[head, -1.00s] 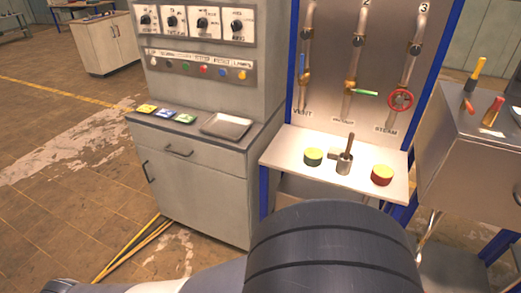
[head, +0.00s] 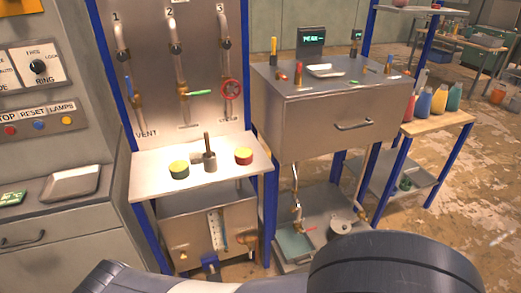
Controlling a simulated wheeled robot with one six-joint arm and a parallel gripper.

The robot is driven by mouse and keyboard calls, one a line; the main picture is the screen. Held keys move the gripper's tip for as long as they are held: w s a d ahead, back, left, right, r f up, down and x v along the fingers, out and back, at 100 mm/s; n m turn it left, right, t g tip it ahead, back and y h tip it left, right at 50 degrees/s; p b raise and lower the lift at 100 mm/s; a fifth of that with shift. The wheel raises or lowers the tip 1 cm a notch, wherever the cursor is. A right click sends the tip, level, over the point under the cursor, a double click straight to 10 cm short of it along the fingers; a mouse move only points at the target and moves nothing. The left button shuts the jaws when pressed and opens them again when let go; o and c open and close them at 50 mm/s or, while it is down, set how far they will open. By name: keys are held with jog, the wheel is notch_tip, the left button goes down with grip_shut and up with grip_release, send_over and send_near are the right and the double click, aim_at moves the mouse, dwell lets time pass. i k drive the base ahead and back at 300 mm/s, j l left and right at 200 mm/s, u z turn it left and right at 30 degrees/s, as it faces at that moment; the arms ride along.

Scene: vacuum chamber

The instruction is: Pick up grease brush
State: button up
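A small grey metal pot (head: 210,163) stands on the pale shelf below the pipe panel. A brown upright handle (head: 207,142) sticks up out of it; this may be the grease brush, but its lower end is hidden inside the pot. A green-sided tin with a yellow top (head: 179,170) stands to its left and a red-sided tin with a yellow top (head: 244,156) to its right. Dark rounded links of my own arm fill the bottom of the view. My gripper itself does not show.
The shelf (head: 150,185) juts out below the panel with a red valve wheel (head: 230,90). A metal cabinet (head: 325,122) with tools and a tray on top stands to the right. Coloured bottles (head: 439,99) stand on a side rack. A control console (head: 45,205) is at the left.

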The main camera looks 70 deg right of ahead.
aim_at(207, 139)
jog(key=z, duration=1.8)
jog(key=i+j+z, duration=0.1)
jog(key=i+z, duration=0.15)
jog(key=i+j, duration=0.1)
jog(key=i, duration=0.25)
jog(key=i+j+z, duration=0.1)
jog(key=i, duration=0.2)
